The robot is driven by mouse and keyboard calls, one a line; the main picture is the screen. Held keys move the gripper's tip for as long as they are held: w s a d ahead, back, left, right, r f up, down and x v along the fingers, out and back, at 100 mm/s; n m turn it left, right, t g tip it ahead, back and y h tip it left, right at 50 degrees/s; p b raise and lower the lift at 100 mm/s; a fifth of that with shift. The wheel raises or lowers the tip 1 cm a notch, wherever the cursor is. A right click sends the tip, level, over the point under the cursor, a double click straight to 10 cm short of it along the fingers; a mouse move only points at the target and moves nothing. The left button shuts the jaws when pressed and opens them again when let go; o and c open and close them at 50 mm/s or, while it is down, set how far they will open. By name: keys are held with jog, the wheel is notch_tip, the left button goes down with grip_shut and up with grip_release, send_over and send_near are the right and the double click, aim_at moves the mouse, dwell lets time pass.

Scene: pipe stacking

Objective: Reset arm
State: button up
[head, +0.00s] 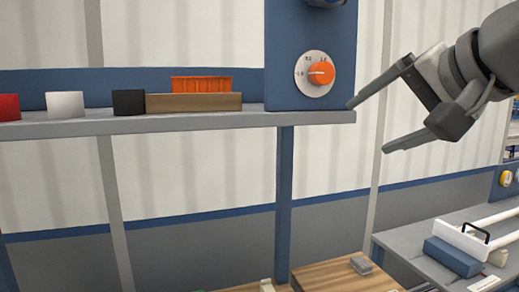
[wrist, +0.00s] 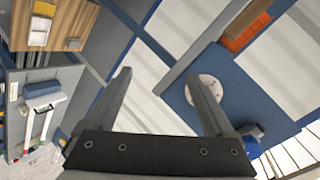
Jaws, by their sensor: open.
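My gripper (head: 368,123) is at the upper right of the head view, raised in the air with its fingers pointing left. Its two fingers are apart and nothing is between them. In the wrist view my gripper (wrist: 160,95) also shows open and empty, with both fingers spread. The upper fingertip appears close to the right edge of the blue panel in the head view; I cannot tell whether they touch.
A blue panel carries an orange dial (head: 321,73). A side bench (head: 409,239) holds white pipes and a blue block (head: 452,257).

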jog(key=s+a+f+n+g+h, duration=0.1)
jog(key=s+f+n+g, duration=0.1)
jog(key=f, duration=0.8)
jog(key=s+f+n+g+h, duration=0.1)
jog(key=s+f, duration=0.4)
jog(key=f, duration=0.6)
jog(key=s+a+f+n+g+h, duration=0.1)
jog(key=s+f+n+g, duration=0.2)
jog(key=f, duration=0.7)
jog(key=shift+s+a+f+n+h, duration=0.25)
jog(key=shift+s+a+n+h, duration=0.15)
jog(key=shift+n, duration=0.6)
